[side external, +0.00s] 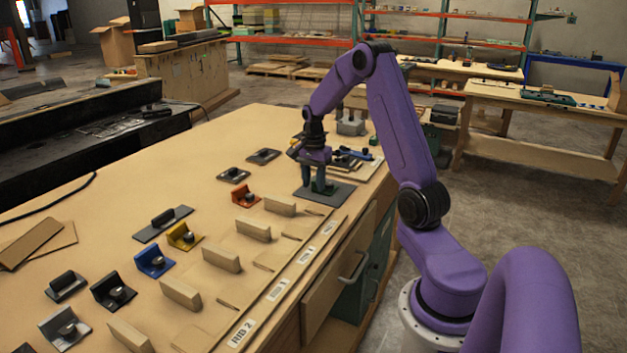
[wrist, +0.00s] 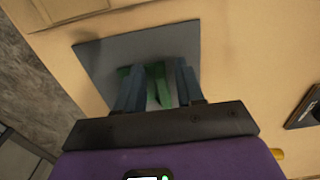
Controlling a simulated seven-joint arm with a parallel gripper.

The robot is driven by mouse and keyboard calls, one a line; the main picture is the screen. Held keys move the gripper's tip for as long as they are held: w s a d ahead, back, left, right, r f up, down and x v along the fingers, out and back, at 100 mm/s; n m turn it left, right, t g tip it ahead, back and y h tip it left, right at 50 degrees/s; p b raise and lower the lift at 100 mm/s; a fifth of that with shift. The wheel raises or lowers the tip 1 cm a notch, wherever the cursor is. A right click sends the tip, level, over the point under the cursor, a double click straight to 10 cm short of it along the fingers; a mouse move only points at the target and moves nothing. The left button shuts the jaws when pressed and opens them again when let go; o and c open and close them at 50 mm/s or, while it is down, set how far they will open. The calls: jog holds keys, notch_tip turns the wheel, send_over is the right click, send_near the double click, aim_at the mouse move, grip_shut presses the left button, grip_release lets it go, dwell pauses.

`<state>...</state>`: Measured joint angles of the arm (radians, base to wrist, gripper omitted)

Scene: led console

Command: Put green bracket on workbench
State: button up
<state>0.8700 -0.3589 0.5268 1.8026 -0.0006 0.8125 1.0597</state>
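My gripper (side external: 318,189) points down over a dark grey plate (side external: 342,192) on the far part of the workbench (side external: 130,240). Its two fingers stand apart, low over the plate. In the wrist view, the green bracket (wrist: 158,84) shows between the fingers (wrist: 158,92) as narrow green strips, above or on the grey plate (wrist: 98,58). The fingers hide much of it. I cannot tell whether they press on it or whether it touches the plate.
Red (side external: 244,195), yellow (side external: 184,236) and blue (side external: 154,260) brackets, plus several dark ones, lie on the workbench. Wooden blocks (side external: 222,257) form a row along the labelled front strip. Small tools lie beyond the plate. Bare wood is left of the brackets.

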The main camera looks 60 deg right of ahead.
notch_tip(320, 180, up, 12)
jog(key=s+a+n, duration=0.3)
jog(key=a+n, duration=0.4)
jog(key=a, duration=0.6)
jog(key=s+a+n, duration=0.2)
jog(key=a+n, duration=0.5)
jog(key=a, duration=0.6)
jog(key=s+a+f+n, duration=0.2)
jog(key=s+a+n, duration=0.2)
jog(key=s+n, duration=0.4)
jog(key=s+a+f+n, duration=0.2)
jog(key=s+a+n, duration=0.2)
jog(key=s+n, duration=0.4)
jog(key=s, duration=0.4)
jog(key=shift+s+a+f+n, duration=0.15)
jog(key=shift+s+f+n, duration=0.05)
jog(key=shift+s+n, duration=0.15)
